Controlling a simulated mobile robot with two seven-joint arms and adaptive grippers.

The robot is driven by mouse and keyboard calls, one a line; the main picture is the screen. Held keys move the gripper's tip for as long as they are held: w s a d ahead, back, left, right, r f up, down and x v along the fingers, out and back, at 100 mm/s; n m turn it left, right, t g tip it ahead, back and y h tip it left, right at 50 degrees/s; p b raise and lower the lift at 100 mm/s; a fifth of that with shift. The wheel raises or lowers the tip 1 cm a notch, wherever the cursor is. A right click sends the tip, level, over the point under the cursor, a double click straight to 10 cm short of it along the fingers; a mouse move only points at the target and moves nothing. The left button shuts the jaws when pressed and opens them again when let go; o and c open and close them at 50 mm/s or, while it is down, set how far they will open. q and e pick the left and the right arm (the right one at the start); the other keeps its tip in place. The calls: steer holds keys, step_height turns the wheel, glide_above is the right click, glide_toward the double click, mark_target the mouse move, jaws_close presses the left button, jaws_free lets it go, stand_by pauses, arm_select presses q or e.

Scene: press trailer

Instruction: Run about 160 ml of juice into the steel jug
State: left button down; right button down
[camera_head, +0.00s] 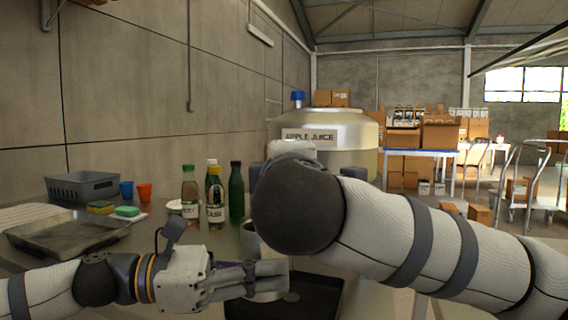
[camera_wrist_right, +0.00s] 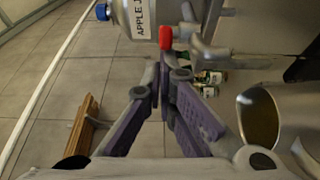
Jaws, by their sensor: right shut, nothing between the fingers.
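The steel jug (camera_wrist_right: 285,105) is open-topped at the right of the right wrist view, with amber-brown showing inside; I cannot tell its level. In the head view a strip of the jug (camera_head: 250,242) shows behind my left gripper (camera_head: 286,278), whose fingers lie across it. I cannot tell whether they grip it. The apple juice tank (camera_head: 335,130) stands behind my right arm. Its red tap handle (camera_wrist_right: 166,37) shows just beyond the fingertips of my right gripper (camera_wrist_right: 163,62), which is shut and empty. The right gripper is hidden in the head view, as is the tap.
A green bottle (camera_head: 237,190) and other bottles stand left of the tank. A metal tray (camera_head: 70,237), sponges (camera_head: 127,211), cups (camera_head: 144,192) and a grey crate (camera_head: 82,185) are further left. A dark tray (camera_head: 322,290) lies at the front. My right arm blocks much of the counter.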

steer(key=shift+d+n+y, duration=0.25)
steer(key=shift+n+y, duration=0.05)
steer(key=shift+y, duration=0.2)
steer(key=w+d+n+g+y, duration=0.2)
steer(key=d+n+y, duration=0.4)
steer(key=y, duration=0.3)
steer(key=shift+w+d+g, duration=0.15)
steer(key=shift+d+g, duration=0.55)
steer(key=shift+d, duration=0.15)
arm_select(q)
steer(key=shift+r, duration=0.1)
arm_select(e)
steer(key=shift+w+d+r, duration=0.1)
steer(key=shift+d+r, duration=0.05)
